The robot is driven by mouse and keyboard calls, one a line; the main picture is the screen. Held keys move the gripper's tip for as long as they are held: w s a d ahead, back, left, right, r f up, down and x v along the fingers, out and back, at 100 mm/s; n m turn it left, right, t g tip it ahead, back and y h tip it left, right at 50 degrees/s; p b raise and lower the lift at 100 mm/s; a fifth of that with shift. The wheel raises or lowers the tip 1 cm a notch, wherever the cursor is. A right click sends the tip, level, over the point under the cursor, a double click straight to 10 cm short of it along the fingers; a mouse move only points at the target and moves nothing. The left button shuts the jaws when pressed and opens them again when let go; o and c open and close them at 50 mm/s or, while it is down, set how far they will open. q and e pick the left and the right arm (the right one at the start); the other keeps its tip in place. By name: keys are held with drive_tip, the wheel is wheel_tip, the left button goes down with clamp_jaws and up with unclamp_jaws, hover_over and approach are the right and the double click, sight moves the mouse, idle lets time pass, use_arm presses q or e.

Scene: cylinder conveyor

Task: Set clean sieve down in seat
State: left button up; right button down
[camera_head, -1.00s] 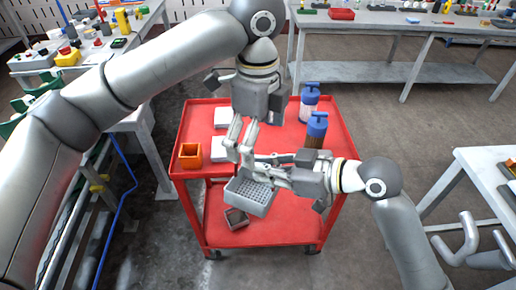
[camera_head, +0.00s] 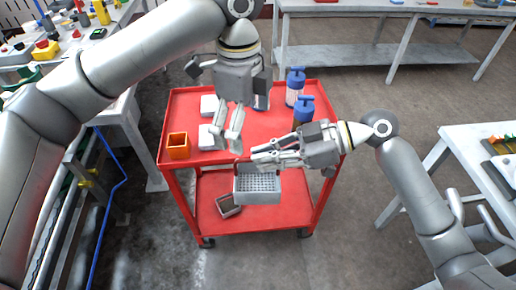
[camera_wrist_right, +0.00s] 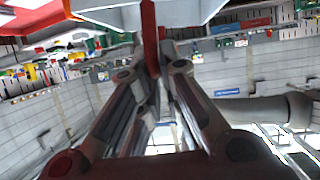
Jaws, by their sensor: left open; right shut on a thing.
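The sieve (camera_head: 257,190) is a light grey box with a perforated floor. In the head view it hangs below my right gripper (camera_head: 256,158), in front of the cart and above its lower shelf. The right gripper is shut on it; the exact grip is hard to see. In the right wrist view, the fingers (camera_wrist_right: 160,68) close on a thin red upright piece (camera_wrist_right: 151,38), with a pale grey body (camera_wrist_right: 150,9) at the top edge. My left gripper (camera_head: 226,142) is open and empty, pointing down over the cart top, left of the right fingertips. I cannot tell which place is the seat.
The red cart (camera_head: 270,124) carries an orange open box (camera_head: 178,147), white blocks (camera_head: 205,138) and two blue-topped bottles (camera_head: 295,88), (camera_head: 303,112). A dark grey box (camera_head: 228,206) lies on its lower shelf. Tables stand left, behind and right.

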sight(258, 185)
use_arm(q)
drive_tip(key=f+n, duration=0.1)
drive_tip(key=f, duration=0.3)
drive_tip(key=s+d+f+n+h, duration=0.1)
drive_tip(key=f+n, duration=0.1)
drive_tip(key=f, duration=0.3)
drive_tip(key=s+f+n, duration=0.1)
drive_tip(key=f, duration=0.3)
drive_tip(key=shift+s+d+f+h, duration=0.15)
drive_tip(key=shift+s+d+h, duration=0.1)
drive_tip(key=shift+d+h, duration=0.1)
drive_tip(key=c, duration=0.7)
drive_tip(key=shift+c, duration=1.1)
use_arm(e)
drive_tip(key=c, duration=1.8)
unclamp_jaws()
drive_tip(key=shift+o, duration=1.4)
drive_tip(key=shift+r, duration=0.1)
